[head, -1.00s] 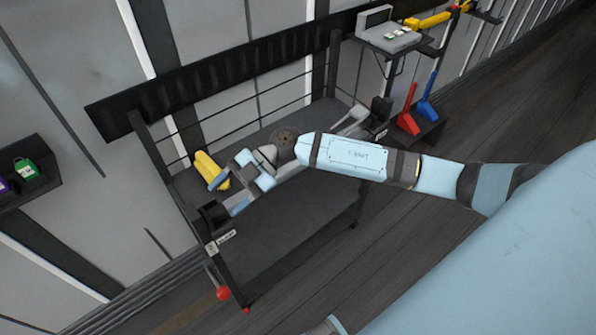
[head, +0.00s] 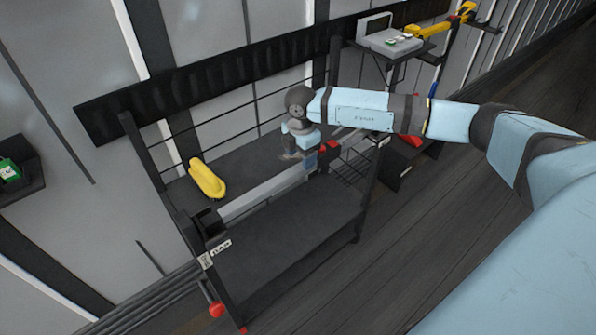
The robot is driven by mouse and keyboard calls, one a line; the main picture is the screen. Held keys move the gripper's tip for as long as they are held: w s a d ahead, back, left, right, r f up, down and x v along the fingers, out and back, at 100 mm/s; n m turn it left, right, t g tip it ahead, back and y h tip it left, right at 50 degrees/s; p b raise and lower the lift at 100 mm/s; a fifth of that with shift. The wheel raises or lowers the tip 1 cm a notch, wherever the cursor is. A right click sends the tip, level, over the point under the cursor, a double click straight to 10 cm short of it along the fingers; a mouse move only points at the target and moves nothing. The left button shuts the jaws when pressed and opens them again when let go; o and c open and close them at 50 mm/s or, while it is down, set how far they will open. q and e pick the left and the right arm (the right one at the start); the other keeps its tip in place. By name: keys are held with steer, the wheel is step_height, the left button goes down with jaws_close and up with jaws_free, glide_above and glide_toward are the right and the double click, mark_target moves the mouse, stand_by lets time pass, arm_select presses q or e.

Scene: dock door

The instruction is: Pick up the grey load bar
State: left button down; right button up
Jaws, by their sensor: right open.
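The grey load bar (head: 262,192) is a long, light grey bar. It lies across the front of the dark rack, from a black holder (head: 203,222) at the left end toward the right post. My right gripper (head: 298,157) is open and hangs over the bar near its middle. The gripper and wrist hide part of the bar. I cannot tell whether the fingers are around the bar or just above it. My left gripper is not in view.
A yellow object (head: 207,178) lies on the rack shelf (head: 243,158) behind the bar. A red-tipped lever (head: 216,309) hangs at the rack's lower left. A grey device (head: 390,40) stands on a small shelf at the back right. The wooden floor (head: 440,230) at right is clear.

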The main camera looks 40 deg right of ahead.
mark_target(298, 167)
steer(key=shift+w+a+f, duration=0.1)
steer(key=shift+a+f, duration=0.05)
steer(key=shift+f, duration=1.4)
steer(key=shift+w+a+f, duration=0.1)
steer(key=shift+a+f, duration=0.05)
steer(key=shift+f, duration=1.35)
jaws_close()
steer(key=shift+r, duration=0.1)
